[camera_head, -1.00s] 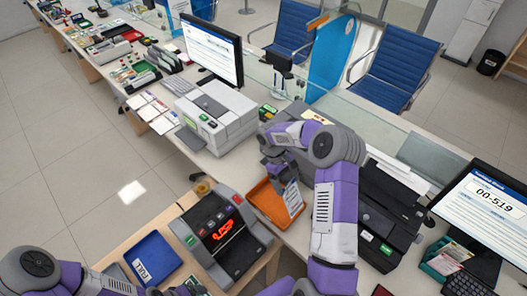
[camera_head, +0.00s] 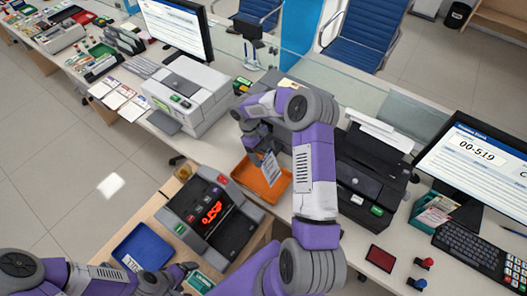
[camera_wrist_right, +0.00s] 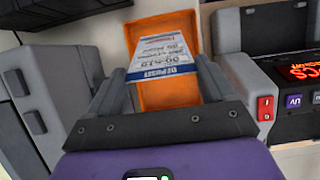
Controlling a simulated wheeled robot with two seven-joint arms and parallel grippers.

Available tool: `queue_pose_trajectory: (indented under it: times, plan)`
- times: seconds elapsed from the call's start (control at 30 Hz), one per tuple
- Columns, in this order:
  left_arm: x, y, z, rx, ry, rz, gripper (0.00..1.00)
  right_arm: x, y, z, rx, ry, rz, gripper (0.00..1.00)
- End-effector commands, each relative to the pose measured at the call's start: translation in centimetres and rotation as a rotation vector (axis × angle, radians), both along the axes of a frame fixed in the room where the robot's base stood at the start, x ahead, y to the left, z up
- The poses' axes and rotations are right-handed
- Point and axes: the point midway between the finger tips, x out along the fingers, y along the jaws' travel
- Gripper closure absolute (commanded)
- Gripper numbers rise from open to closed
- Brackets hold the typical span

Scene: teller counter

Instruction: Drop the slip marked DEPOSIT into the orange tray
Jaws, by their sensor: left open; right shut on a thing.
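The white slip (camera_head: 270,168) is between the fingers of my right gripper (camera_head: 258,142), hanging tilted over the orange tray (camera_head: 250,178). In the right wrist view, the slip (camera_wrist_right: 165,60) reads DEPOSIT upside down, and my right gripper's fingers (camera_wrist_right: 160,85) are shut on its near end. The orange tray (camera_wrist_right: 198,28) shows behind and below it there; I cannot tell whether the slip's lower edge touches the tray. My left gripper (camera_head: 190,275) is open at the bottom left, near the blue tray and well away from the slip.
A blue tray (camera_head: 125,249) with a label and a dark device with red lit digits (camera_head: 213,212) stand left of the orange tray. A black printer (camera_head: 365,180) stands to its right, close to my right arm. A glass screen (camera_head: 330,85) runs behind.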

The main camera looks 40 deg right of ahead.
Motion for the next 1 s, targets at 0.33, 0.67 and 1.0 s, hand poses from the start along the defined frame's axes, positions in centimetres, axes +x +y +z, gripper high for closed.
queue_pose_trajectory:
  times: [0.33, 0.67, 1.0]
  plan:
    - [0.0, 0.0, -2.3, 0.000, 0.000, 0.000, 0.13, 0.0, 0.0, -3.1, 0.000, -0.001, 0.000, 0.36]
    - [0.0, 0.0, -4.0, 0.000, 0.000, 0.000, 0.13, 0.0, 0.0, -5.3, 0.001, 0.000, 0.000, 0.36]
    - [0.0, 0.0, -4.1, 0.000, 0.000, 0.000, 0.13, 0.0, 0.0, -5.5, 0.001, -0.001, 0.000, 0.36]
